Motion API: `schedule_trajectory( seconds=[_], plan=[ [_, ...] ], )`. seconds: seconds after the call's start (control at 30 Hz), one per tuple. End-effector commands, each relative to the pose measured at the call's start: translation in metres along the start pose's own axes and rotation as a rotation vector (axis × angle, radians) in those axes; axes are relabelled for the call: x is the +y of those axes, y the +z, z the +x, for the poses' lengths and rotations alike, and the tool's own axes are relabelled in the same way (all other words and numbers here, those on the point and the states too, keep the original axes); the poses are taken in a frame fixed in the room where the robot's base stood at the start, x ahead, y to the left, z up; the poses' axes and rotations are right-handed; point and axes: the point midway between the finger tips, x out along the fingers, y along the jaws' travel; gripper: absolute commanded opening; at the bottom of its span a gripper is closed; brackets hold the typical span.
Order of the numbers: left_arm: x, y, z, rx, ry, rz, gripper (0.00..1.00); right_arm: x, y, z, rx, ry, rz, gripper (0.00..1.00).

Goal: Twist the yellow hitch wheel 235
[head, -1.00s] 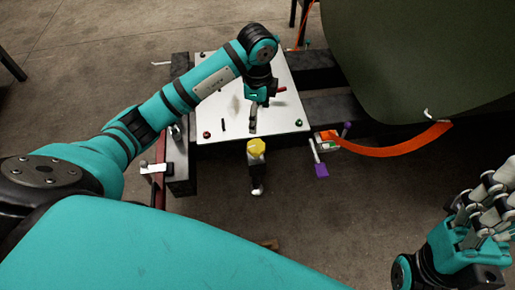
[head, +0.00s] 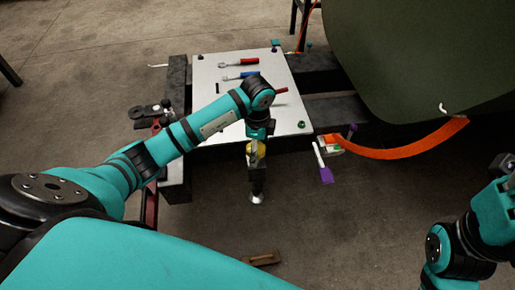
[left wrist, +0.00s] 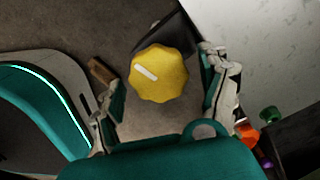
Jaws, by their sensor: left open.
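The yellow hitch wheel (left wrist: 160,75) is a scalloped knob with a white mark on its face, slanting toward the upper left in the left wrist view. In the head view the wheel (head: 262,150) is partly covered by my left gripper (head: 254,148), at the front edge of the white plate. In the left wrist view my left gripper (left wrist: 163,88) is open, with one finger on each side of the wheel. Gaps show between fingers and wheel, so it appears not gripped. A dark post (head: 257,182) stands below the wheel. My right gripper is not clearly visible; only its arm shows at lower right.
The white plate (head: 215,85) carries a red-handled tool (head: 240,62) and a blue-handled tool (head: 240,76). A large dark green panel (head: 420,50) fills the upper right. A wooden block (head: 262,258) lies on the floor.

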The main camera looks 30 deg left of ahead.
Motion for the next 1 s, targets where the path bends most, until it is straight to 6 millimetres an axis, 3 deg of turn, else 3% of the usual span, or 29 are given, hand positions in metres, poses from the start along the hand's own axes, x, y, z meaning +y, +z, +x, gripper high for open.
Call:
schedule_trajectory(
  seconds=[0.17,0.57,1.0],
  plan=[
    [0.0000,-0.0001,-0.0004,0.000,0.000,0.000,0.75,0.0000,-0.0001,0.0004,0.000,0.000,0.000,0.40],
    [0.0000,0.0000,-0.0006,0.000,0.000,0.000,0.23,-0.0001,-0.0003,0.0003,0.001,0.000,0.000,0.40],
    [0.0002,0.0006,-0.0040,-0.001,0.000,0.094,0.21,0.0013,-0.0001,0.0016,-0.022,0.012,0.003,0.40]
  ],
)
